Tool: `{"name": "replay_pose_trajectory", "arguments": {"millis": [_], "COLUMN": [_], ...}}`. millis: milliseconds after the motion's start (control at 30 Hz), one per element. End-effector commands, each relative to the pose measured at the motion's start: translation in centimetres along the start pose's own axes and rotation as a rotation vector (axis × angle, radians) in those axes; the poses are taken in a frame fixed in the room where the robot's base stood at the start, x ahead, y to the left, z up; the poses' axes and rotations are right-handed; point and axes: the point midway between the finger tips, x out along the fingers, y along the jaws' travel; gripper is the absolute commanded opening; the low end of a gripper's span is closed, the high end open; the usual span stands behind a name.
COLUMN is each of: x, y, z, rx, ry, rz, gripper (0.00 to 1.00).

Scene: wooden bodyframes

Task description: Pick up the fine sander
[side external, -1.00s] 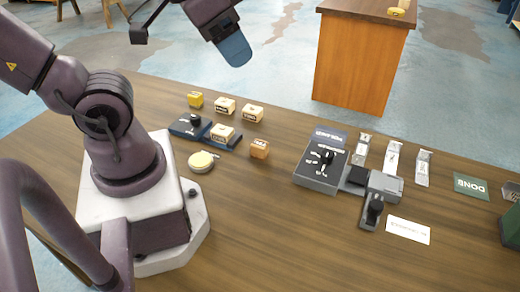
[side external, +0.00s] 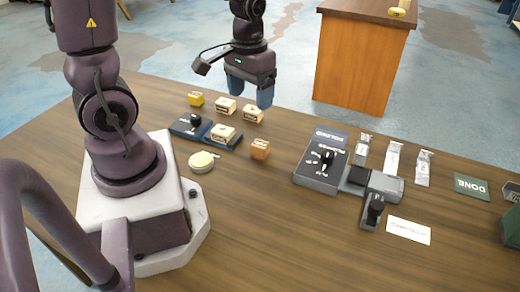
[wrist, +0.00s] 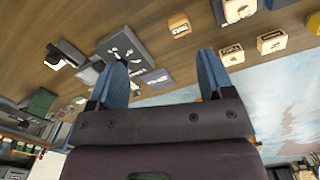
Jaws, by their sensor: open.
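Several small labelled sanding blocks sit on the wooden table; their labels are too small to read, so I cannot tell which is the fine sander. In the side view there are a yellow block (side external: 196,99), two cream blocks (side external: 226,105) (side external: 253,114), a cream block (side external: 223,134) on a dark blue tray (side external: 184,128), and an orange-brown block (side external: 260,149). My gripper (side external: 251,95) is above the far table edge, near the two cream blocks, open and empty. The wrist view shows its fingers (wrist: 162,70) wide apart, with cream blocks (wrist: 232,55) (wrist: 271,41) beyond the right finger.
A grey dial box (side external: 320,170) and a grey clamp-like device (side external: 375,190) stand right of the blocks. A round yellow-topped puck (side external: 202,162) sits near my base.

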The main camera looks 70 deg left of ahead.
Motion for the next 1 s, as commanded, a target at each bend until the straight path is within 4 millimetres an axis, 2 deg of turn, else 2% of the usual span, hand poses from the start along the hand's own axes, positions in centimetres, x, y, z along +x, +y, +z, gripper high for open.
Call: {"name": "replay_pose_trajectory", "arguments": {"millis": [33, 100, 233, 300, 400, 467, 800, 1000], "x": [2.0, 4.1, 7.1, 8.0, 7.9, 8.5, 14.3, 15.6], "y": [-0.9, -1.9, -3.3, -3.7, -3.7, -3.7, -3.8, -3.7], "z": [-0.6, -1.4, -2.7, -3.6, -5.1, -5.2, -5.3, -5.4], "rx": [-0.057, -0.127, -0.228, -0.271, -0.318, -0.329, -0.328, -0.326], "ry": [-0.039, -0.065, -0.075, -0.056, 0.014, 0.02, 0.017, 0.02], "rz": [-0.008, -0.016, -0.029, -0.032, -0.023, -0.023, -0.023, -0.022], "gripper": [0.74, 0.74, 0.74, 0.74, 0.74, 0.74, 0.74, 0.74]}}
